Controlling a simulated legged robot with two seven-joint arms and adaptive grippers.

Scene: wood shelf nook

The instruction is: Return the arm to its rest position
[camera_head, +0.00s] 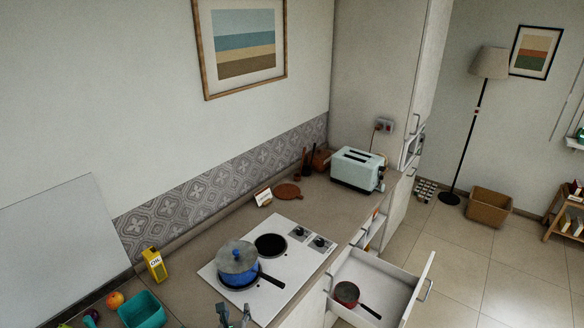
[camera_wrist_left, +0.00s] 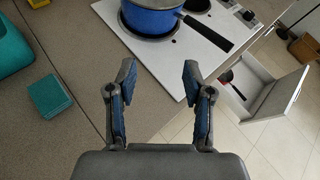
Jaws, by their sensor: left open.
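My left gripper (camera_head: 234,316) shows at the bottom edge of the head view, in front of the white hob. In the left wrist view my left gripper (camera_wrist_left: 157,80) has its two fingers wide apart with nothing between them. The fingers point toward the hob and the blue pot (camera_wrist_left: 152,16), apart from it. My right gripper is in neither view.
The blue pot with a grey lid (camera_head: 238,262) sits on the hob (camera_head: 293,267). An open drawer (camera_head: 386,271) holds a red pan (camera_head: 347,293). A teal bin (camera_head: 142,311) and yellow oil carton (camera_head: 154,264) stand left. A toaster (camera_head: 357,169) stands farther back.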

